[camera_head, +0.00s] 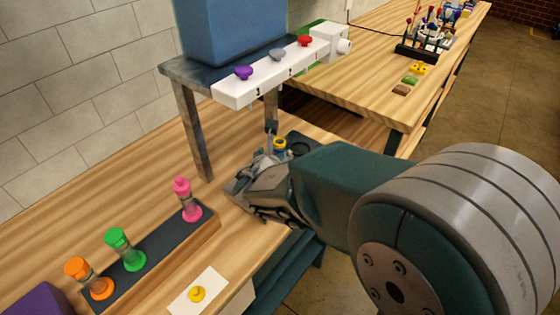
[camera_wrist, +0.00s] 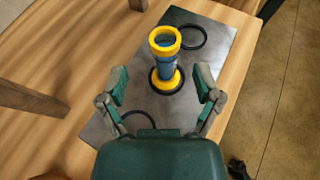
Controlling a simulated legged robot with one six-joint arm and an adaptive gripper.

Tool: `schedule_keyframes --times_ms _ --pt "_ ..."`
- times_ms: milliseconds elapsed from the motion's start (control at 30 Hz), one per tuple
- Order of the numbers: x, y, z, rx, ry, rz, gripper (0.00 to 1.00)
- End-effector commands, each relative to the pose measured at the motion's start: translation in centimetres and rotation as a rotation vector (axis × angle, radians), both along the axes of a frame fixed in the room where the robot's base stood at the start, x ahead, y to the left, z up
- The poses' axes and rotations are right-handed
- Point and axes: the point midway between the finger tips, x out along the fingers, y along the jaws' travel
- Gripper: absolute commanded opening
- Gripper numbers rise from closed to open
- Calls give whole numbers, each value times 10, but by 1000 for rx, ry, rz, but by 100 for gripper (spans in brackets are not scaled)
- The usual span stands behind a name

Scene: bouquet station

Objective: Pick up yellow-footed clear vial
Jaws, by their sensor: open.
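The yellow-footed clear vial (camera_wrist: 165,62) stands upright on a dark plate (camera_wrist: 205,62) in the wrist view. It has a yellow rim, a clear bluish body and a yellow foot inside a black ring. My gripper (camera_wrist: 163,92) is open, with one finger on each side of the vial's foot in the picture and a visible gap to both. In the head view only the vial's yellow top (camera_head: 280,143) shows past my gripper (camera_head: 262,175); its body is hidden.
A dispenser stand (camera_head: 190,130) with purple, grey and red knobs rises behind my gripper. A rack (camera_head: 160,265) with orange, green and pink vials stands at left front. Empty black rings (camera_wrist: 191,37) mark the plate.

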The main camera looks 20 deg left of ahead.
Motion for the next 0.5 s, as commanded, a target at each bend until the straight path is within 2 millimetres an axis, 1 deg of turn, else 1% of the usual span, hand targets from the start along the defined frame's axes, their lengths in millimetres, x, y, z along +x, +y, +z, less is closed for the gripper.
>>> schedule_keyframes --times_ms 167,300,400,500 --pt "14 -1 -10 0 2 -2 83" --pt "32 -4 -23 1 2 -3 83" --pt "44 -2 -27 3 0 -3 83" --pt "49 0 -29 2 0 -2 83"
